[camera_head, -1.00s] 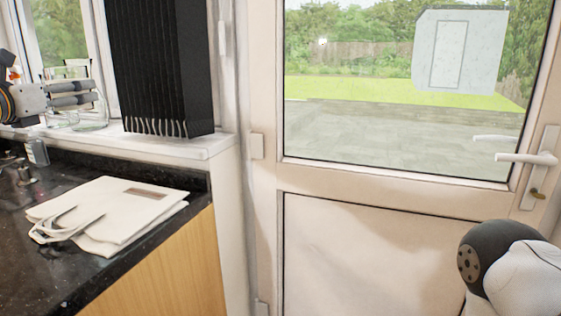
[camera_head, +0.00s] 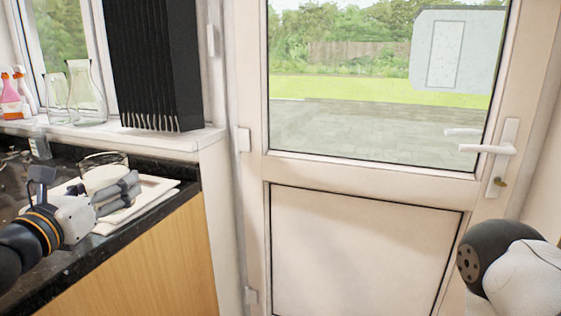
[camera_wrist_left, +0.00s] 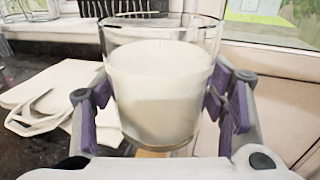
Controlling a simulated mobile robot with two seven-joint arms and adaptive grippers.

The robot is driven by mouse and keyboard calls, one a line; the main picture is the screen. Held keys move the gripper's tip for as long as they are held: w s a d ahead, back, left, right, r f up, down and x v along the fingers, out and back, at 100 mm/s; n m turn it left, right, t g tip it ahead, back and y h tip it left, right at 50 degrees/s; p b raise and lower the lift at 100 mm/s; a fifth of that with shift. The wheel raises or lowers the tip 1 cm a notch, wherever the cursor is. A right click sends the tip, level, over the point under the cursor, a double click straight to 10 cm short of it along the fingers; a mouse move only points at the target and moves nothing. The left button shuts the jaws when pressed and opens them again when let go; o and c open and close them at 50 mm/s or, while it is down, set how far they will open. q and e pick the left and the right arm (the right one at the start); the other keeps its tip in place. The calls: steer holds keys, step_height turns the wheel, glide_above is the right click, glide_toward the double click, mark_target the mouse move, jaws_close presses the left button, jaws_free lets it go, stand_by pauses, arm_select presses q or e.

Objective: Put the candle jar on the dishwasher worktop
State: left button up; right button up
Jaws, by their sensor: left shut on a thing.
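The candle jar (camera_wrist_left: 158,95) is a clear glass with pale cream wax inside, upright in the left wrist view. My left gripper (camera_wrist_left: 165,110) is shut on it, with a finger pad on either side. I cannot tell how high the jar is above the surface. My right gripper is not in view.
The folded white cloth bag (camera_head: 158,187) lies on the worktop near its right end. Glass carafes (camera_head: 87,95) and spray bottles (camera_head: 12,98) stand on the windowsill. A tall black ribbed object (camera_head: 155,65) stands at the sill's right end. A white door (camera_head: 365,235) is to the right.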

arm_select(q)
steer(key=s+d+f+n+y, duration=0.1)
steer(key=s+d+f, duration=1.1)
steer(key=f, duration=0.4)
steer(key=shift+d+f+y, duration=0.15)
steer(key=shift+d+y, duration=0.15)
steer(key=shift+d, duration=0.6)
steer(key=shift+a, duration=0.15)
